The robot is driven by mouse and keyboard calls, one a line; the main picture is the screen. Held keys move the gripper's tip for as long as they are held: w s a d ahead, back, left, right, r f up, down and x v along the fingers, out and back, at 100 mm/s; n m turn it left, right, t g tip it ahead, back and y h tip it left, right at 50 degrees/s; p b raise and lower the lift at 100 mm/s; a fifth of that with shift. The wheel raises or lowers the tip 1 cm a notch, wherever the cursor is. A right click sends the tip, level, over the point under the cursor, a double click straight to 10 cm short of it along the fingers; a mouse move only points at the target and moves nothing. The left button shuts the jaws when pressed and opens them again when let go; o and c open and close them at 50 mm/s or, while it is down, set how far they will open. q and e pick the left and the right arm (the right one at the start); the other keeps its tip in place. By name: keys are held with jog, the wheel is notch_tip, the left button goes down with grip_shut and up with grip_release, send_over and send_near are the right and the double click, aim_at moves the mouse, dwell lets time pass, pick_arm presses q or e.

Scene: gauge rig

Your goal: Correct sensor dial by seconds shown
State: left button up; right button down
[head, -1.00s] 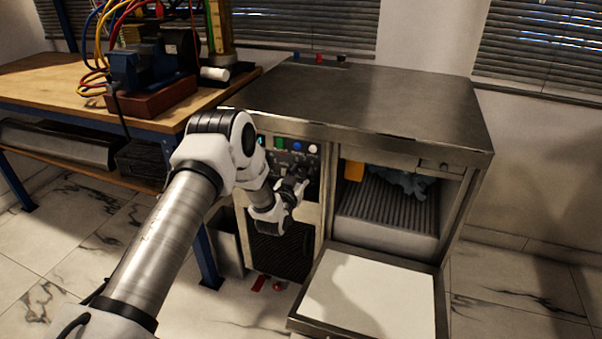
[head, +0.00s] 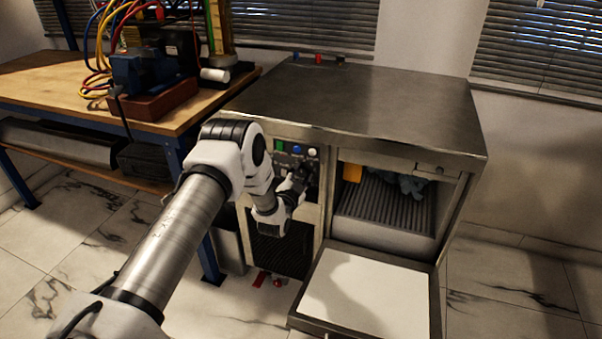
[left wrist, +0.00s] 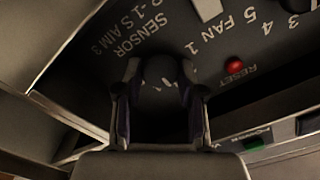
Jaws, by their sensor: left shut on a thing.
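The sensor dial (left wrist: 158,76) is a dark round knob on the black control panel, next to the printed word SENSOR in the left wrist view. My left gripper (left wrist: 157,84) is shut on it, one finger on each side. The fingers and shadow hide much of the dial, and I cannot read its pointer. The marks "-1 S AIM 3" are printed beside it, upside down and partly cut off. In the head view my left gripper (head: 299,180) is at the cabinet's panel (head: 313,167) and covers the dial. My right gripper is not in view.
A red RESET button (left wrist: 234,66), a FAN scale (left wrist: 237,26) and a green POWER switch (left wrist: 254,145) are close by. The cabinet's right compartment (head: 385,215) is open, its white-faced door (head: 360,295) folded down. A workbench (head: 60,90) stands at left.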

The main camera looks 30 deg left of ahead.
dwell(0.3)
pick_arm(q)
jog(key=o, duration=1.1)
jog(key=v, duration=1.2)
jog(key=shift+f, duration=0.15)
